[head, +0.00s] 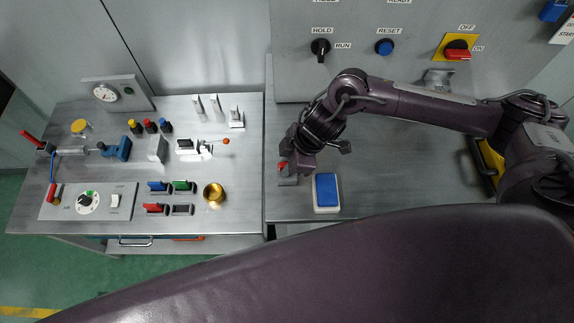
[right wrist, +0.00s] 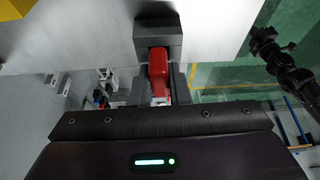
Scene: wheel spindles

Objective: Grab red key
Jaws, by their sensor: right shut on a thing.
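The red key (right wrist: 159,75) stands at a dark grey block (right wrist: 158,36) on the edge of the metal table in the right wrist view. My right gripper (right wrist: 160,88) is shut on the key, one finger on each side of it. In the head view the red key (head: 282,167) is a small red patch beside the gripper, with the grey block (head: 288,181) just below it. The key's lower end meets the block; whether it is still seated in it, I cannot tell. My left gripper is not seen in the head view.
A blue-topped white pad (head: 326,191) lies right of the block. The left bench holds coloured blocks, a brass cup (head: 213,193), a dial gauge (head: 106,92) and a knob panel (head: 88,201). A switch panel (head: 400,60) stands behind.

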